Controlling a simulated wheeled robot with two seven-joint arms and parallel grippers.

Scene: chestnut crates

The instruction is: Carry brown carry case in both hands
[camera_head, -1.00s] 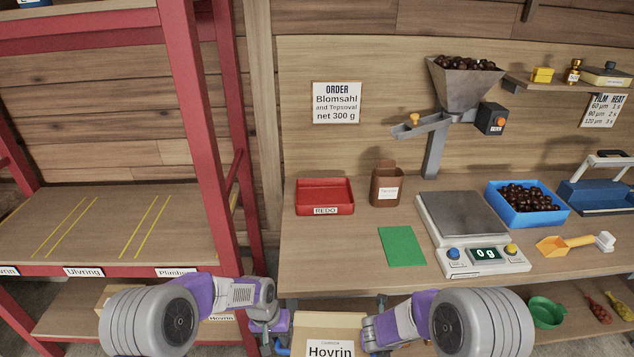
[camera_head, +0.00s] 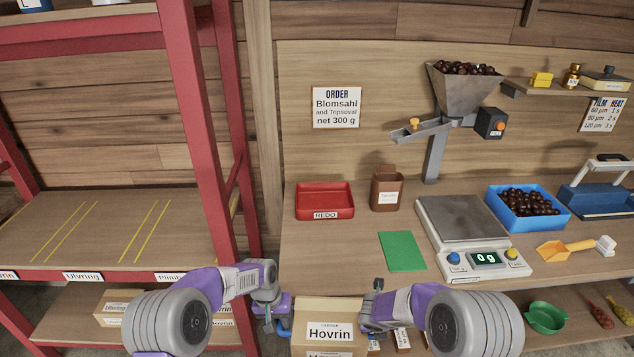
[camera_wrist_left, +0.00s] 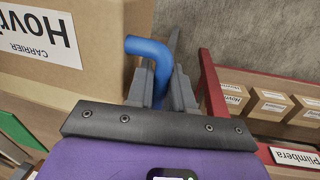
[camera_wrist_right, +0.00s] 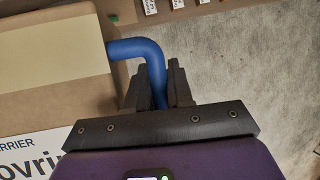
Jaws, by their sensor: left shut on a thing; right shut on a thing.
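The brown carry case (camera_head: 328,310) is a cardboard box labelled Hovrin, held in front of the bench at the lower middle of the head view. Its lower part is cut off by the frame. My left gripper (camera_head: 276,314) is shut on the blue handle at the case's left side; the handle (camera_wrist_left: 148,48) shows clearly in the left wrist view. My right gripper (camera_head: 370,312) is at the right side; the right wrist view shows its fingers (camera_wrist_right: 158,84) shut on the other blue handle (camera_wrist_right: 138,48). The case looks about level.
The bench behind the case carries a red REDO tray (camera_head: 324,213), a brown pouch (camera_head: 386,190), a green mat (camera_head: 402,251), a scale (camera_head: 462,222) and a blue chestnut bin (camera_head: 528,220). A red-framed shelf (camera_head: 206,130) stands at the left, with free room on its middle board.

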